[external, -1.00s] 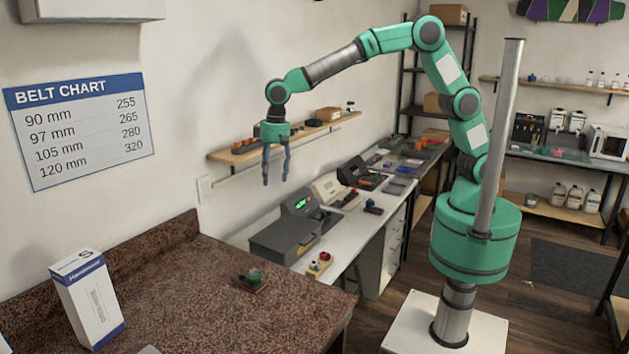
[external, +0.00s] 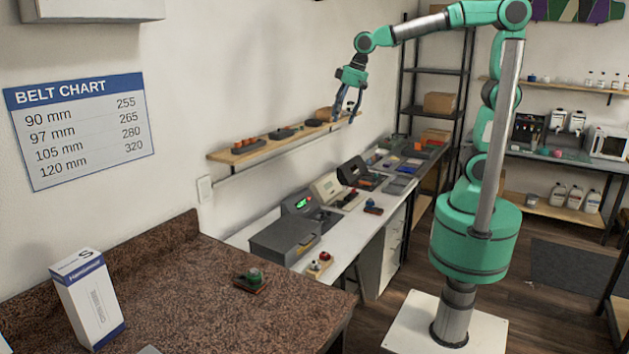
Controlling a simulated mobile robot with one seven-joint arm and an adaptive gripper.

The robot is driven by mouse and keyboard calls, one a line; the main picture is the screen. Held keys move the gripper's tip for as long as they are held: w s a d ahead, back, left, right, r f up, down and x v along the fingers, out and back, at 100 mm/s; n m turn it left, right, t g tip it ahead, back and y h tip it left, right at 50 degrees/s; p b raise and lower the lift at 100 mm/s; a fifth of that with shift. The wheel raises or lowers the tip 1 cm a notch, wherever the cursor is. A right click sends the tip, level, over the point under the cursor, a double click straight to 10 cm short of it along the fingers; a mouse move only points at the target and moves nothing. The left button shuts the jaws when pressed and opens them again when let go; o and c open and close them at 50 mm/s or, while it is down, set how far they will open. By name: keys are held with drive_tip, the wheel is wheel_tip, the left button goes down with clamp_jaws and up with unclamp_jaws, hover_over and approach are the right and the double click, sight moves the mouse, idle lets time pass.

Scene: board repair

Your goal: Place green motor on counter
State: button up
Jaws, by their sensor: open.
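A small green motor (external: 254,275) on a reddish-brown base sits on the brown speckled counter (external: 190,315), near its right side. My gripper (external: 348,116) is open and empty. It hangs in the air near the right end of the wall shelf, far above and to the right of the motor. Nothing hides the motor.
A white and blue box (external: 90,299) stands at the counter's left. A white bench (external: 350,232) beyond the counter bears a grey machine (external: 285,240) and several devices. A wooden wall shelf (external: 250,153) holds small parts. The counter around the motor is mostly clear.

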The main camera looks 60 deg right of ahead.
drive_tip(key=s+d+f+m+t+h, duration=0.1)
drive_tip(key=s+d+f+t, duration=0.1)
drive_tip(key=s+d, duration=1.6)
drive_tip(key=s, duration=0.3)
drive_tip(key=shift+s+d+f, duration=0.35)
drive_tip(key=shift+s+d, duration=0.05)
drive_tip(key=shift+f, duration=0.1)
wheel_tip(320, 180, down, 4)
drive_tip(key=b, duration=0.4)
drive_tip(key=shift+r, duration=0.2)
